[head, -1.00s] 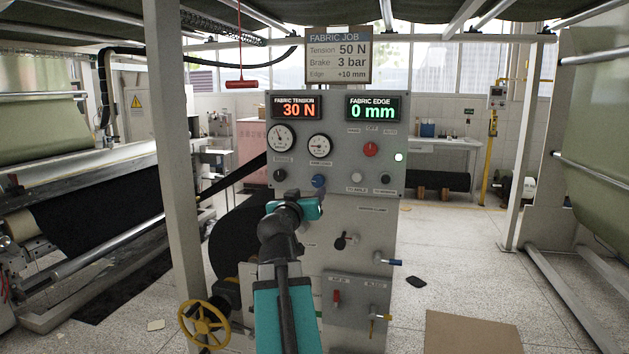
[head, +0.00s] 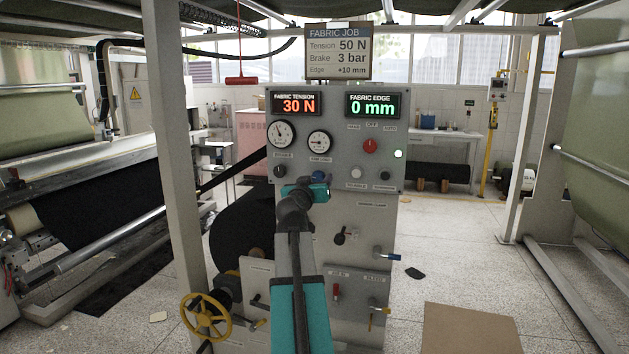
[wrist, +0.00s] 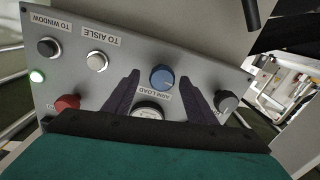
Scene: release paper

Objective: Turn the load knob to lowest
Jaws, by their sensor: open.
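The load knob is a blue round knob (wrist: 162,77) labelled "ARM LOAD" on the grey control panel (wrist: 70,75). In the head view the blue knob (head: 319,176) shows partly, just above my gripper (head: 310,190). In the wrist view, where the panel appears upside down, my gripper (wrist: 161,72) is open, with one dark finger on each side of the knob. Gaps show between fingers and knob; I cannot tell how deep the fingers reach. The arm load gauge (head: 319,142) sits above the knob, its needle too small to read.
Beside the knob are a dark knob (head: 279,172), a white button (head: 356,173) and a black button (head: 385,176). A red selector (head: 370,146) is at upper right. Displays show 30 N (head: 297,104) and 0 mm (head: 373,105). Levers (head: 340,238) project below.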

